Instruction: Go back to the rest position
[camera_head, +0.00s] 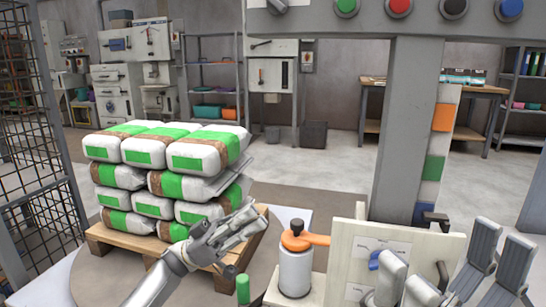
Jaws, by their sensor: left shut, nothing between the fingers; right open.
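My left gripper (250,217) is at the lower centre, with its arm coming from the bottom left. Its fingers are together and hold nothing; they overlap the right side of the stacked bags in the picture. My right gripper (440,255) is at the bottom right, its grey fingers spread wide and empty in front of a pale panel. Its wrist and arm are out of frame.
White and green bags (205,150) are stacked on a wooden pallet (120,245). A pale cylinder with an orange handle (312,239) stands between the grippers. A pale labelled panel (350,240) and a grey post (408,130) stand right. A mesh fence (35,160) is left.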

